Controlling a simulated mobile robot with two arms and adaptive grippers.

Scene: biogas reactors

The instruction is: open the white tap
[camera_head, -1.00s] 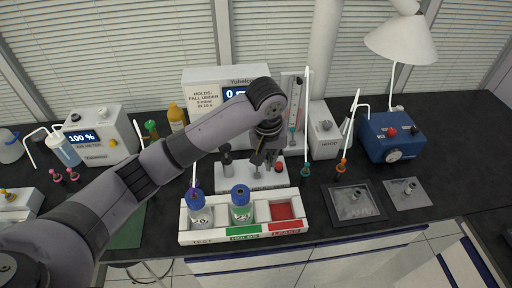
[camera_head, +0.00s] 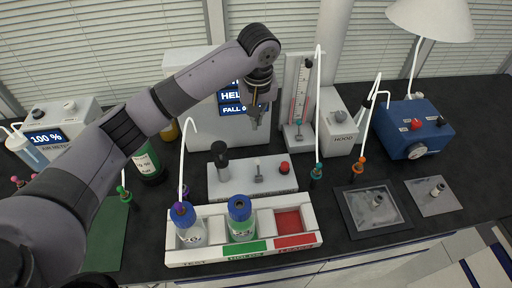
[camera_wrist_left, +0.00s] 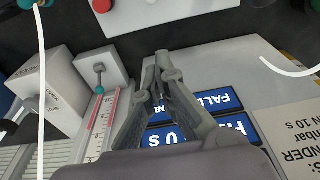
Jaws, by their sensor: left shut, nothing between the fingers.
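A white block (camera_head: 235,186) stands mid-bench, carrying a black upright cylinder (camera_head: 220,158), a small grey tap-like post (camera_head: 258,171) and a red knob (camera_head: 284,168). A white flow-meter stand (camera_head: 307,72) with a grey knob (camera_head: 298,131) is to its right and behind. I cannot tell which of these fittings is the white tap. My left gripper (camera_head: 255,122) is shut and empty, in the air above and behind the block, in front of the display box (camera_head: 202,125). In the left wrist view the closed fingers (camera_wrist_left: 163,65) touch nothing visible. My right gripper is not in view.
A white rack (camera_head: 312,240) with two blue-capped bottles stands in front. White tubes arch over the bench. The HOOD box (camera_head: 340,128) and blue box (camera_head: 404,136) stand right, with metal plates (camera_head: 345,208) in front of them.

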